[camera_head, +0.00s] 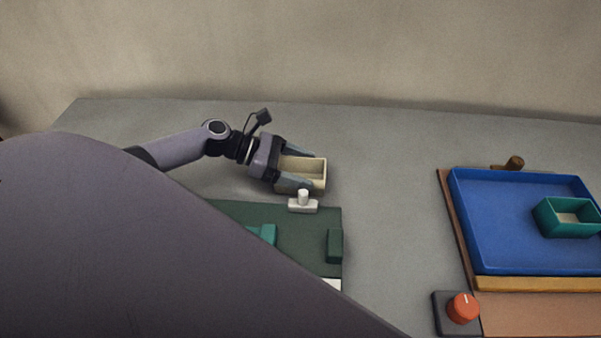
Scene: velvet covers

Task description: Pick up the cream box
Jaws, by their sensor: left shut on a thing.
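The cream box (314,176) is a small open-topped box at the back middle of the grey table. My left gripper (297,168) reaches it from the left and is shut on it, with one finger along its far side and one along its near side. Whether the box touches the table or is just above it, I cannot tell. My right gripper is not in view.
A small white knobbed piece (303,203) stands just in front of the box, at the edge of a dark green board (300,228). At right are a blue tray (490,252) holding a green box (567,228), and a red knob (462,307). My own large grey body part hides the lower left.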

